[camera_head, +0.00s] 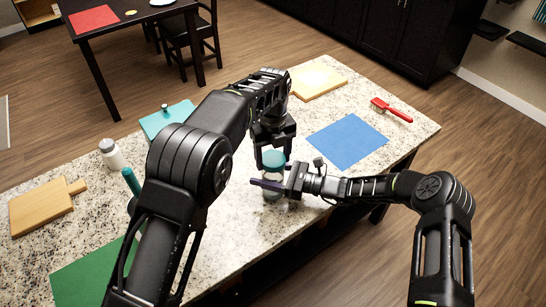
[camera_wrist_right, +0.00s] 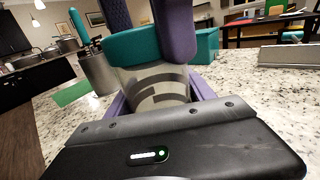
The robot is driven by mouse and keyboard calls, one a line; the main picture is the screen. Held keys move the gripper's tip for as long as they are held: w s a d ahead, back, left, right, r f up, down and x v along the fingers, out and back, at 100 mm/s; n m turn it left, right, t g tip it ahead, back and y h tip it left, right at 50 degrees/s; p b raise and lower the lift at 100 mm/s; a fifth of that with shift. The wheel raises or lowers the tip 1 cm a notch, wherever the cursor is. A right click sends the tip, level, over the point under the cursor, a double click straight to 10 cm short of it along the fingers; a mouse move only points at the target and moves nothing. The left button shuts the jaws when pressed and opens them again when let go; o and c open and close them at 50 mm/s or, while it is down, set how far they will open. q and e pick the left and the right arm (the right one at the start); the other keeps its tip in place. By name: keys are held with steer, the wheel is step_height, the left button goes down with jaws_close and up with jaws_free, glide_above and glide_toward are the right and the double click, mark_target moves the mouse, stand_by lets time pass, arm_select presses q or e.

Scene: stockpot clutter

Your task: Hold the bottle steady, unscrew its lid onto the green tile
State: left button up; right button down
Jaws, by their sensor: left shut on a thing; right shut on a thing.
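The bottle (camera_head: 272,176) stands near the counter's front edge, with a clear body and a teal lid (camera_head: 273,158) on top. In the right wrist view the body (camera_wrist_right: 155,86) shows dark stripes and the lid (camera_wrist_right: 132,47) sits on it. My left gripper (camera_head: 273,150) comes down from above, shut on the lid; its purple fingers (camera_wrist_right: 176,30) partly hide the lid. My right gripper (camera_head: 272,186) comes from the right, shut around the bottle's body. The green tile (camera_head: 88,273) lies at the front left, bare where visible and partly hidden by my left arm.
A blue mat (camera_head: 347,140), red brush (camera_head: 391,110) and light wooden board (camera_head: 318,82) lie to the right and back. A teal box (camera_head: 167,119), white bottle (camera_head: 111,154), cutting board (camera_head: 44,209) and a teal handle (camera_head: 131,182) are at left.

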arm_select(q)
steer(key=n, duration=1.2)
steer(key=shift+r, duration=0.1)
steer(key=n, duration=0.2)
steer(key=shift+n, duration=0.4)
steer(key=n, duration=0.7)
steer(key=shift+n, duration=0.4)
steer(key=n, duration=1.8)
steer(key=shift+n, duration=0.3)
steer(key=n, duration=0.5)
steer(key=shift+n, duration=0.3)
steer(key=n, duration=0.5)
steer(key=shift+r, duration=0.1)
